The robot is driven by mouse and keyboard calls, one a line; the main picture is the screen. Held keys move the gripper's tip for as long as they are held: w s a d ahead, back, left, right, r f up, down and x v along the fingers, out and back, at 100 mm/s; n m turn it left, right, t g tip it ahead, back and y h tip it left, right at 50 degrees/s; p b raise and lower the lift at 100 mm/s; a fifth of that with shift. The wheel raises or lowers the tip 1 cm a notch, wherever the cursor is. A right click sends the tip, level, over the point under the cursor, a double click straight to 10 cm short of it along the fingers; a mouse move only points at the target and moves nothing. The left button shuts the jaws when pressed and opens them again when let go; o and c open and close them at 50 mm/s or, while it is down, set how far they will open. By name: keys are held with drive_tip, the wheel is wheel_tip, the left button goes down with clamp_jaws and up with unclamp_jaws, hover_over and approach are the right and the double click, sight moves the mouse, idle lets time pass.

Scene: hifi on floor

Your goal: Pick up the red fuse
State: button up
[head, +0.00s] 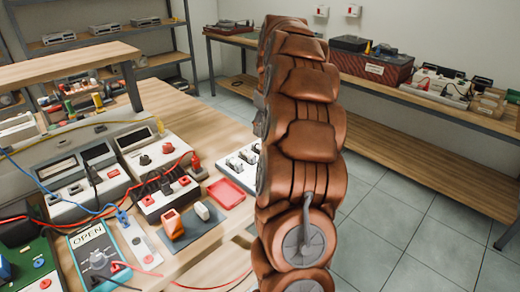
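On the wooden bench at left, a small orange-red block (172,223) stands on a blue-grey pad, with a white block (202,210) just beside it. The orange-red block looks like the red fuse, but I cannot be sure from its shape. A flat red tray (226,193) lies behind them and to the right. My own copper-brown segmented arm rises through the middle of the view, to the right of these things, and hides part of the bench edge. My gripper is not in view.
Instruments with wires (160,180) crowd the bench behind and left of the pad. A panel reading OPEN (92,250) lies front left. A far bench (430,105) holds boxes and devices. Tiled floor (400,230) is clear at right.

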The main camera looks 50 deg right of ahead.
sight(260, 146)
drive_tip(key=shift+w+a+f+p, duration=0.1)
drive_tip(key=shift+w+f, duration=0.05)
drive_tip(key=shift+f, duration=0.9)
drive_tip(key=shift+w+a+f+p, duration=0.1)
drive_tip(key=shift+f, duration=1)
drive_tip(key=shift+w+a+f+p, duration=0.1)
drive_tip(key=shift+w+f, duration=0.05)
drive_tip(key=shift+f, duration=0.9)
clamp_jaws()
